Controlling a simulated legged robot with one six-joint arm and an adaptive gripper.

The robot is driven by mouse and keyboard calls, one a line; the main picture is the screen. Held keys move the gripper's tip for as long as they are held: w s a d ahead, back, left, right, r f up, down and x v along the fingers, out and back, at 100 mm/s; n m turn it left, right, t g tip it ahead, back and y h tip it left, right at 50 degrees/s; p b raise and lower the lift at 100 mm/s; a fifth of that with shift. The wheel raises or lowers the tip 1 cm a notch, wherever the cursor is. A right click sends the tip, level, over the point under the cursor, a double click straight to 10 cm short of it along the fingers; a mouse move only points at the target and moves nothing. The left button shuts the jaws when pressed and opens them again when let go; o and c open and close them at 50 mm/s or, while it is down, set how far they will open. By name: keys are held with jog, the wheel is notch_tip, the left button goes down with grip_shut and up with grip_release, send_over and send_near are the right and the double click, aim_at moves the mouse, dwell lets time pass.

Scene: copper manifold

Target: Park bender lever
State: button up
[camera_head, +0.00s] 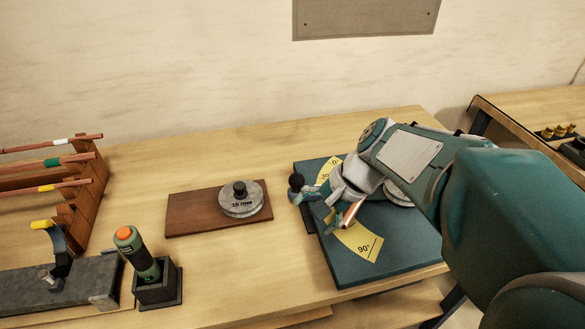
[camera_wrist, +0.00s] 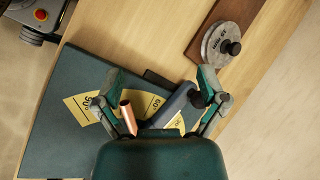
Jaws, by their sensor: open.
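The teal bender plate (camera_head: 365,268) lies on the bench and bears a yellow angle scale (camera_head: 358,241) marked 90°. The bender lever shows in the wrist view as a grey bar (camera_wrist: 172,108) with a black knob (camera_wrist: 201,97) at its end; the knob also shows in the head view (camera_head: 296,181). A copper tube end (camera_wrist: 127,116) stands up near the left finger. My gripper (camera_wrist: 160,75) is open over the plate, with the lever between its spread fingers and the knob close beside the right finger. Whether a finger touches the knob is unclear. My arm hides the lever's pivot.
A round metal weight-like disc (camera_head: 241,200) with a black knob sits on a brown board (camera_head: 190,212) left of the plate. A green tool with an orange top (camera_head: 138,252) stands in a black holder (camera_head: 158,292). A wooden rack (camera_head: 82,205) holds copper tubes. Bare bench lies between.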

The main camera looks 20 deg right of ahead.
jog(key=w+d+f+m+t+y, duration=0.1)
jog(key=w+d+f+m+y, duration=0.1)
jog(key=w+d+m+y, duration=0.4)
jog(key=m+t, duration=0.4)
jog(key=m, duration=0.2)
send_near(297, 181)
jog(key=w+f, duration=0.1)
jog(key=w, duration=0.1)
jog(key=x, duration=0.9)
jog(key=shift+a+f, duration=0.3)
jog(key=shift+f, duration=0.1)
jog(key=shift+d, duration=0.1)
grip_shut()
